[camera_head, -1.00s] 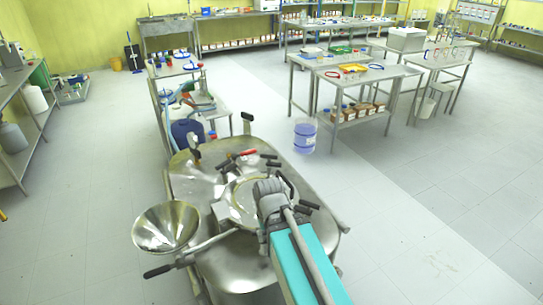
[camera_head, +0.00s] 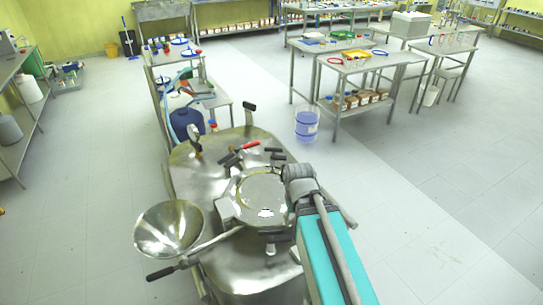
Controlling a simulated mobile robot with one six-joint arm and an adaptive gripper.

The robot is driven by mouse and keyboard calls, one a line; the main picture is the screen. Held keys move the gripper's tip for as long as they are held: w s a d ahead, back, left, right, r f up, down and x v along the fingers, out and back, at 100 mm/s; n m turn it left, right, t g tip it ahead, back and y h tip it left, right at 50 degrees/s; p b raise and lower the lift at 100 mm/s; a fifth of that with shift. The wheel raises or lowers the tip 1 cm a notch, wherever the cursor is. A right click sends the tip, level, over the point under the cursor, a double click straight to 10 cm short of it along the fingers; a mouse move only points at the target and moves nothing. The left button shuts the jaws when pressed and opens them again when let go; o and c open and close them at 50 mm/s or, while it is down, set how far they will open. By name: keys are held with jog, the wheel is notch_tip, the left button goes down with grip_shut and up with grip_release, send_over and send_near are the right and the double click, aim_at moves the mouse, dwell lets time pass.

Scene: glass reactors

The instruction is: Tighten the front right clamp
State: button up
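The steel reactor (camera_head: 192,165) stands in front of me with a round lid (camera_head: 262,192) on top. Black-handled clamps (camera_head: 275,156) show around the lid's far side, and one handle with a red grip (camera_head: 250,145) lies there too. A small dark fitting (camera_head: 270,247) shows at the lid's near edge. My grey and teal arm reaches in from the bottom and covers the lid's right side. My gripper's fingers are hidden behind the arm. The front right clamp cannot be made out clearly; the arm seems to cover that area.
A steel funnel (camera_head: 170,229) and a black-ended lever (camera_head: 165,271) stick out at the reactor's left. A blue bucket (camera_head: 306,125) stands on the floor beyond. Steel tables (camera_head: 350,68) stand behind it. The floor to the right is clear.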

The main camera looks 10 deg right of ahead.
jog(key=w+d+n, duration=0.2)
jog(key=w, duration=0.6)
jog(key=n+p, duration=0.4)
jog(key=n, duration=0.7)
send_near(274, 151)
jog(key=shift+w+r, duration=0.45)
jog(key=shift+f+b, duration=0.15)
jog(key=shift+b, duration=0.25)
notch_tip(274, 151, down, 14)
jog(key=b, duration=1.3)
jog(key=shift+r, duration=0.25)
jog(key=shift+c, duration=0.3)
